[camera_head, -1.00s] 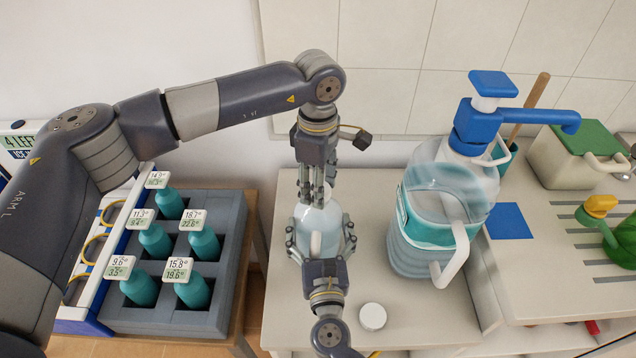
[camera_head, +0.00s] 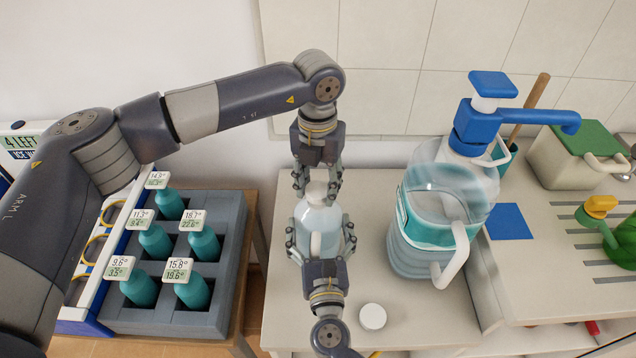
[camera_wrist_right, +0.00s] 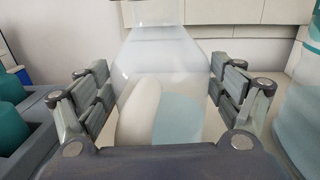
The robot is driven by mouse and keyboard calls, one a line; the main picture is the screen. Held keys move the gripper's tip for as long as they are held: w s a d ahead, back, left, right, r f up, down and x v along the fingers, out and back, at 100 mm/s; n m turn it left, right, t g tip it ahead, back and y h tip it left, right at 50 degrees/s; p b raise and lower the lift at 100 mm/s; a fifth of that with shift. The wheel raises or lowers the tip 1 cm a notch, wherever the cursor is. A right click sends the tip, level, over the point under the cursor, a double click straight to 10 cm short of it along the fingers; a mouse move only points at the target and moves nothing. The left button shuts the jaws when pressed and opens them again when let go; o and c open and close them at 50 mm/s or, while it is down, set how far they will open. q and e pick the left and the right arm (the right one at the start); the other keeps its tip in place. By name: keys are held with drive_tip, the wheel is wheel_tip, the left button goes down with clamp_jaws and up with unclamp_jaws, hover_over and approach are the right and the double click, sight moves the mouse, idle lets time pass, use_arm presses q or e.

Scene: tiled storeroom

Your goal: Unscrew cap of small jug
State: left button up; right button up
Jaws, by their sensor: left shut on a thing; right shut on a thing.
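The small jug (camera_head: 320,218) is a pale translucent bottle with a white handle, upright on the table. Its white cap (camera_head: 317,190) shows between the fingers of my left gripper (camera_head: 317,188), which reaches down from above and is shut on it. My right gripper (camera_head: 320,240) comes from the near side, shut around the jug's body. In the right wrist view the jug (camera_wrist_right: 165,65) stands between the right fingers (camera_wrist_right: 165,95), with its handle (camera_wrist_right: 140,112) facing the camera. The jug's top is cut off there.
A large water jug (camera_head: 415,250) with a blue pump (camera_head: 478,125) stands to the right. A round white lid (camera_head: 373,316) lies near the front. A grey crate (camera_head: 228,222) of teal bottles stands to the left. The table (camera_head: 430,320) is clear at front right.

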use_arm(q)
drive_tip(key=n, duration=0.4)
drive_tip(key=shift+n, duration=0.4)
drive_tip(key=n, duration=0.4)
drive_tip(key=shift+n, duration=0.3)
drive_tip(key=shift+c, duration=0.2)
drive_tip(key=n, duration=0.4)
drive_tip(key=shift+n, duration=0.3)
drive_tip(key=shift+o, duration=0.2)
drive_tip(key=n, duration=0.3)
drive_tip(key=shift+r, duration=0.3)
drive_tip(key=shift+c, duration=0.2)
drive_tip(key=shift+r, duration=0.9)
